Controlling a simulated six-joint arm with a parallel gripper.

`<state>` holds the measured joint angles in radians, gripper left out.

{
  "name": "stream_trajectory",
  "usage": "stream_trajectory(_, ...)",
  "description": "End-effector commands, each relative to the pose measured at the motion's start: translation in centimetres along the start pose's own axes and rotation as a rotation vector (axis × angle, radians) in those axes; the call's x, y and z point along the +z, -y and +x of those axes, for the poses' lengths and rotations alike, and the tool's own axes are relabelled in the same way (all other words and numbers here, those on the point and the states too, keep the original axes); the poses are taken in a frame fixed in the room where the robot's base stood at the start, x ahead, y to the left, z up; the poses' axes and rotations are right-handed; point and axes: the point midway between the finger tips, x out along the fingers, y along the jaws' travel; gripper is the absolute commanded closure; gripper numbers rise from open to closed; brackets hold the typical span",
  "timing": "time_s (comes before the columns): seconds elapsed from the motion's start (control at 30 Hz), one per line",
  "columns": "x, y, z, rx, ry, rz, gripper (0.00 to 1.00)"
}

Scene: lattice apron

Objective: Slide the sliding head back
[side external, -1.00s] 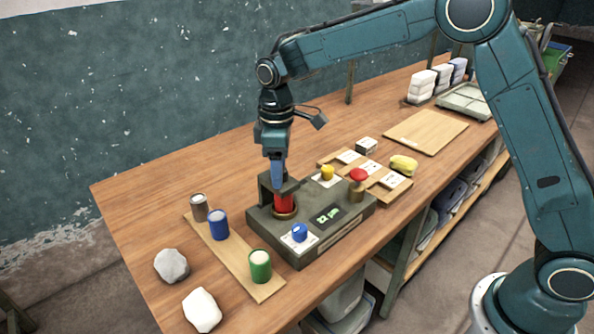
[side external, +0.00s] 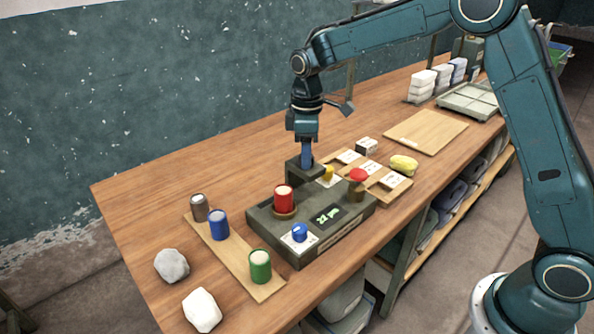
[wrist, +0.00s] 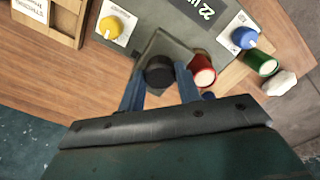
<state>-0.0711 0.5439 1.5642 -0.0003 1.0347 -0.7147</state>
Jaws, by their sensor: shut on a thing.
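The sliding head (side external: 298,172) is a dark grey block at the back end of the grey machine (side external: 262,222). My gripper (side external: 306,158) comes down on it from above. In the wrist view, both blue fingers of my gripper (wrist: 160,88) are shut on the head's round black knob (wrist: 159,70). A red can (side external: 284,200) stands upright in the machine's round seat, in front of the head and apart from it. The can also shows in the wrist view (wrist: 202,70), right of the fingers.
The machine carries a blue knob (side external: 300,232), a yellow knob (side external: 328,172) and a red button (side external: 358,175). Brown, blue and green cans stand on a board (side external: 236,258) at left. Two pale rocks lie near the front. Bare table lies behind the machine.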

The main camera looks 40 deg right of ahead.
Motion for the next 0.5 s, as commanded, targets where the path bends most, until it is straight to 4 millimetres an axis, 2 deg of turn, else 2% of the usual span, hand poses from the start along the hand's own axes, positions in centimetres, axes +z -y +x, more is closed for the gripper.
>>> stream_trajectory(0.1, 0.67, -0.71, -0.06, 0.002, -0.002, 0.003, 1.0)
stream_trajectory(0.4, 0.89, -0.94, -0.07, 0.004, 0.0, 0.008, 1.0)
stream_trajectory(0.43, 0.9, -0.95, -0.07, 0.004, 0.0, 0.009, 0.61)
stream_trajectory(0.5, 0.87, -0.91, -0.07, 0.004, 0.0, 0.008, 0.47)
